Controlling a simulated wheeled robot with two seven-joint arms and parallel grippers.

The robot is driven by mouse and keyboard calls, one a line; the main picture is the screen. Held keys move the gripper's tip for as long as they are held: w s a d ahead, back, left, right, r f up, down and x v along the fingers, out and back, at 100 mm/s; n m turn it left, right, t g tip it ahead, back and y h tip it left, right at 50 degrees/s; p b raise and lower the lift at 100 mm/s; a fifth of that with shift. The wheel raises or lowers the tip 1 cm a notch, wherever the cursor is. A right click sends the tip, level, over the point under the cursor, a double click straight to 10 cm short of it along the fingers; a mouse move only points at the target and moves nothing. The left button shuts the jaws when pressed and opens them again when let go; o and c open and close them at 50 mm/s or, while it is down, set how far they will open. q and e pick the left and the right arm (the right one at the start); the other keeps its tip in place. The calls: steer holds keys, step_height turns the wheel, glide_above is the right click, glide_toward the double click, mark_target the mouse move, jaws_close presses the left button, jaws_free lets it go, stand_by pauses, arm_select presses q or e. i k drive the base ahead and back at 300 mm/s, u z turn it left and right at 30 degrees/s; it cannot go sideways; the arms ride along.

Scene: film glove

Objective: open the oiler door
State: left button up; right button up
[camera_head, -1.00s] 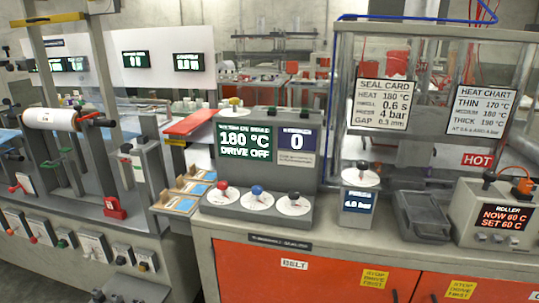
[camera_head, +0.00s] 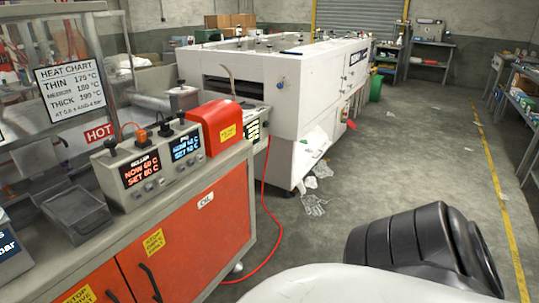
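An orange cabinet door (camera_head: 190,250) fills the right part of the bench front at lower left. A small white label reading OIL (camera_head: 205,200) sits on its upper part. It carries a yellow sticker (camera_head: 153,242) and a dark vertical handle (camera_head: 150,283) near its left edge. The door looks shut. Another orange door (camera_head: 88,288) is beside it on the left, cut off by the frame. Neither gripper is in view; only a black and white part of my own body shows at the bottom right.
On the bench stand a roller control box (camera_head: 135,175) and a red cover (camera_head: 213,122). A red cable (camera_head: 265,215) runs down onto the floor. A large white machine (camera_head: 300,100) stands behind. Scraps and a glove-like piece (camera_head: 313,205) lie nearby. Floor at right is open.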

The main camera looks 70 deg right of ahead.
mark_target(173, 262)
steer(key=z, duration=2)
steer(key=k, duration=0.3)
steer(key=u, duration=1.5)
steer(key=i, duration=1)
steer(key=z, duration=0.45)
